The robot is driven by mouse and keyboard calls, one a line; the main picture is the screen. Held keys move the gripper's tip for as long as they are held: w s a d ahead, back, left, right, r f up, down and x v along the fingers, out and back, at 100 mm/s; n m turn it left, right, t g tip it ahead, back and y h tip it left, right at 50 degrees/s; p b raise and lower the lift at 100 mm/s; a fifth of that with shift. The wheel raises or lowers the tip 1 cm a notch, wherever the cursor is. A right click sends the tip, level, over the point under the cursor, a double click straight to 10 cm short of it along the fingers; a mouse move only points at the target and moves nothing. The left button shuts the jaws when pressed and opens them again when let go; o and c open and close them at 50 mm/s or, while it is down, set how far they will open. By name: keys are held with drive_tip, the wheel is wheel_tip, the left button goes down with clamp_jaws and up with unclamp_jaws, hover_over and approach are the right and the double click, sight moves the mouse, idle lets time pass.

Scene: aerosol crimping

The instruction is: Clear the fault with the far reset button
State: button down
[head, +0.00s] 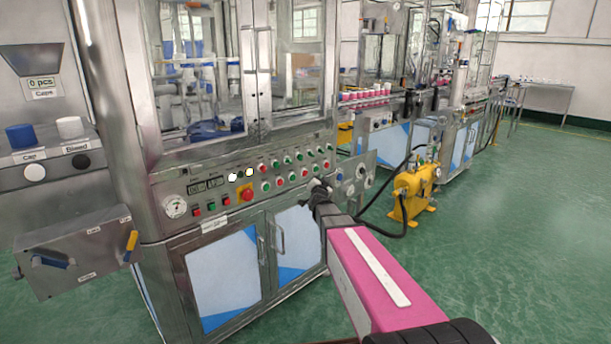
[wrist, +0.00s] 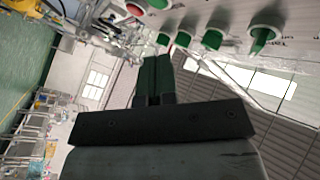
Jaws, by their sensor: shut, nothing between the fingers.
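The control panel (head: 215,205) runs along the front of the steel machine, with rows of red and green buttons. Which one is the far reset button I cannot tell. My gripper (head: 318,186) is at the right end of this panel, shut and empty, in front of its lower right part, and hides some of it. In the wrist view my shut fingers (wrist: 157,66) point up at the panel. A green button (wrist: 185,37) is just right of their tips, and a red button (wrist: 135,9) is up to the left. Contact with any button cannot be made out.
A red emergency stop on a yellow plate (head: 246,194), two lit lamps (head: 233,177) and a pressure gauge (head: 175,207) sit left on the panel. A yellow pump (head: 415,188) with black hoses stands right of the machine. The green floor (head: 520,220) at right is clear.

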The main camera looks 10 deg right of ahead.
drive_tip(key=shift+w+a, duration=0.75)
drive_tip(key=shift+w, duration=0.25)
drive_tip(key=shift+w+a, duration=0.7)
drive_tip(key=shift+w, duration=0.3)
drive_tip(key=shift+w+a, duration=0.1)
idle(0.6)
drive_tip(key=shift+w+a, duration=0.2)
drive_tip(key=shift+w, duration=0.05)
drive_tip(key=shift+w+a, duration=0.2)
drive_tip(key=shift+w, duration=0.1)
idle(0.8)
drive_tip(key=shift+s, duration=0.1)
drive_tip(key=shift+s+d, duration=0.5)
drive_tip(key=shift+s, duration=0.05)
drive_tip(key=shift+s, duration=0.15)
idle(0.3)
drive_tip(key=s+d, duration=0.1)
drive_tip(key=s, duration=0.1)
drive_tip(key=s+d, duration=0.1)
drive_tip(key=d, duration=0.1)
drive_tip(key=shift+s, duration=0.4)
